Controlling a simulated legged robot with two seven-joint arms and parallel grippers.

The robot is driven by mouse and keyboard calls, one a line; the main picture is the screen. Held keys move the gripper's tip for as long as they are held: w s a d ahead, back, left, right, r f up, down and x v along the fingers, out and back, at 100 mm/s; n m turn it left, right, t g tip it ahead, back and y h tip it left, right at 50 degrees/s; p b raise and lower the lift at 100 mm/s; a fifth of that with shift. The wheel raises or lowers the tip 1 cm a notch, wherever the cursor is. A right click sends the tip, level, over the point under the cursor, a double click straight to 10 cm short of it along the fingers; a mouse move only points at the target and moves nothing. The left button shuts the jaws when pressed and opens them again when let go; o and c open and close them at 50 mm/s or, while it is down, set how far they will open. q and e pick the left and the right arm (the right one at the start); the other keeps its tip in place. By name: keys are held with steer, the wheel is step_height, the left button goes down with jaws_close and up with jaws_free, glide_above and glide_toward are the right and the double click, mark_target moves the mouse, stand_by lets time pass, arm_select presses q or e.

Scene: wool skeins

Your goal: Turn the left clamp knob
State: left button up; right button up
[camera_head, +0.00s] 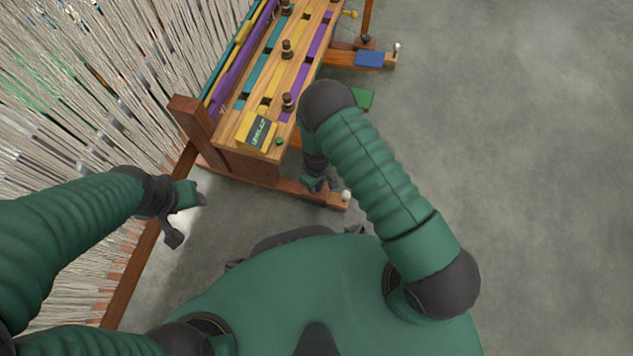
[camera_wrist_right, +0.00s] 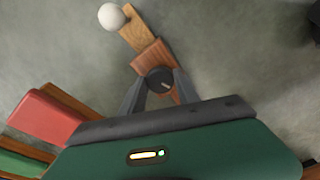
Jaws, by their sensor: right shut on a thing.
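The clamp knob (camera_wrist_right: 160,80) is a dark round knob with a pale pointer line, on the reddish-brown block of the wooden foot (camera_wrist_right: 145,36). My right gripper (camera_wrist_right: 160,88) has its two grey fingers on either side of the knob, shut on it. In the head view my right gripper (camera_head: 319,186) is low at the near foot of the wooden frame, and the knob is mostly hidden by it. A similar dark knob (camera_head: 366,39) sits on the far foot. My left gripper (camera_head: 190,217) is open and empty, left of the frame.
A wooden rack (camera_head: 235,153) with coloured bars and dark pegs stands above the near foot. White balls cap the near foot (camera_head: 346,195) and far foot (camera_head: 397,46). Hanging strands (camera_head: 80,110) fill the left. A red block (camera_wrist_right: 45,118) lies left in the wrist view. Floor at right is clear.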

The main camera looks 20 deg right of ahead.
steer(key=shift+r, duration=0.1)
jaws_close()
steer(key=shift+r+m+p, duration=0.15)
steer(key=shift+m+p, duration=0.85)
steer(key=shift+m, duration=0.2)
steer(key=shift+w+f+m+p, duration=0.1)
steer(key=shift+m+p, duration=0.1)
steer(key=shift+m, duration=0.35)
steer(key=shift+f+m+p, duration=0.1)
steer(key=shift+m+p, duration=0.05)
steer(key=shift+m, duration=0.4)
steer(key=o, duration=1.2)
jaws_free()
step_height(320, 180, up, 17)
steer(key=p, duration=0.8)
steer(key=shift+f+p, duration=0.2)
steer(key=shift+p, duration=0.2)
